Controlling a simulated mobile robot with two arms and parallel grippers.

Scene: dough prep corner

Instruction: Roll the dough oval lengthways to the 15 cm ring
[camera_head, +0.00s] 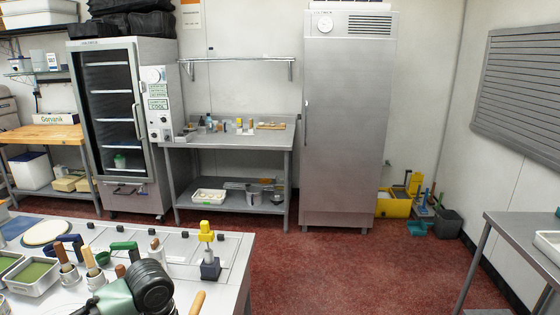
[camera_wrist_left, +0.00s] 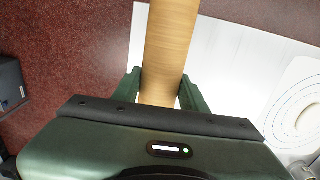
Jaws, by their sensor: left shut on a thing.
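In the left wrist view my left gripper (camera_wrist_left: 160,92) is shut on a pale wooden cylinder, seemingly the rolling pin (camera_wrist_left: 168,45), with a green finger on each side of it. The pin runs up out of the picture. My right gripper is not in view.
The near worktable (camera_head: 225,262) holds green-filled trays (camera_head: 35,275), wooden-handled tools (camera_head: 90,262), a pale disc (camera_head: 45,232) and a yellow-topped item on a dark block (camera_head: 209,268). Red floor (camera_head: 320,265) is clear beyond it. Another table (camera_head: 525,232) stands at right.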

